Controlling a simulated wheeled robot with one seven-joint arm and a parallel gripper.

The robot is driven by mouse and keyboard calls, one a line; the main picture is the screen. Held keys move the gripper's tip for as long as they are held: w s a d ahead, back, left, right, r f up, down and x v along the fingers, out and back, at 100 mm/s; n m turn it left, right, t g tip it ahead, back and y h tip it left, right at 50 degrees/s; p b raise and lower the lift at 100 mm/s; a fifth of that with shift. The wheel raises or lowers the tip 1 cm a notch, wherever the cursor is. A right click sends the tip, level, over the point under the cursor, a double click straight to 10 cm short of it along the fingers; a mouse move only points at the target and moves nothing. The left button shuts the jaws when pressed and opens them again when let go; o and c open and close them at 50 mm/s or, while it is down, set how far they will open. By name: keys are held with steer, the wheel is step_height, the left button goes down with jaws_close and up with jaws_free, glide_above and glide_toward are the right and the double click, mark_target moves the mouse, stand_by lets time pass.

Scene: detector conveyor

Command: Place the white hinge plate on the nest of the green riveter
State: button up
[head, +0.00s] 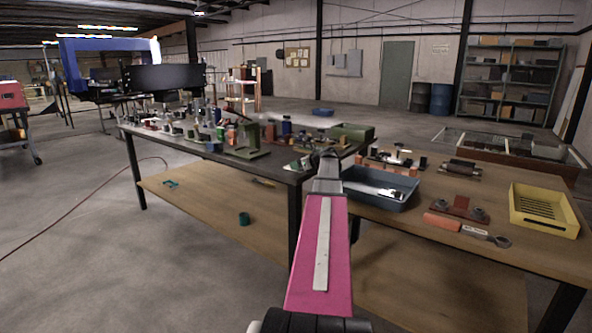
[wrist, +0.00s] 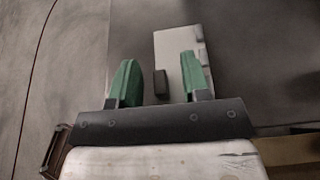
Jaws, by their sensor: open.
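My gripper (wrist: 158,78) is open, with green fingers apart and nothing held between them. A pale, flat plate (wrist: 170,48), probably the white hinge plate, lies on the dark tabletop beyond and below the fingers; the right finger covers part of it. A small dark block (wrist: 160,83) shows at its left edge. In the head view, my gripper (head: 299,166) is at the dark table's near right corner, where the plate is too small to make out surely. A green angled fixture (head: 254,142), probably the green riveter, stands on that table to the left. Its nest cannot be made out.
The dark table (head: 205,152) is crowded with small fixtures towards the back. A wooden table on the right holds a blue tray (head: 378,200), a yellow tray (head: 544,222) and a red-brown fixture (head: 458,208). Open floor lies to the left.

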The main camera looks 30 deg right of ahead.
jaws_close()
stand_by(0.3)
